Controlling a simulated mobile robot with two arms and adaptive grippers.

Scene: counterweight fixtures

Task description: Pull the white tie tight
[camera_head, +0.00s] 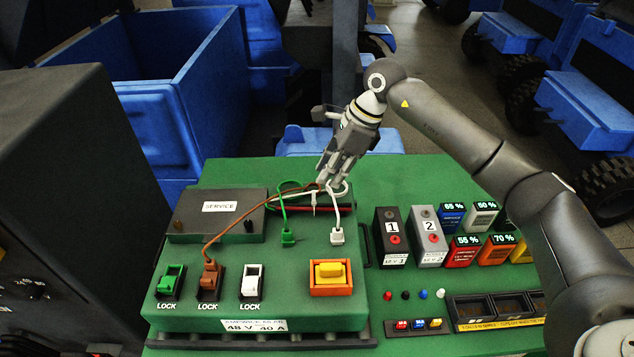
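The white tie (314,202) shows as a thin white strip hanging at the cable bundle behind the green unit's sockets; its loop is partly hidden by my gripper. My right gripper (332,183) points down at the bundle, with its fingertips right beside the tie. I cannot tell whether the fingers are closed on it. A green cable (283,208), a brown cable (242,221) and a white cable (336,212) run to the bundle. My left gripper is not in view.
The green unit (200,318) carries a grey SERVICE box (190,226), several LOCK switches and a yellow-orange switch (330,276). Modules 1 (391,252) and 2 (430,251), and several coloured battery blocks, stand to the right. Green table surface (400,174) is clear behind them.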

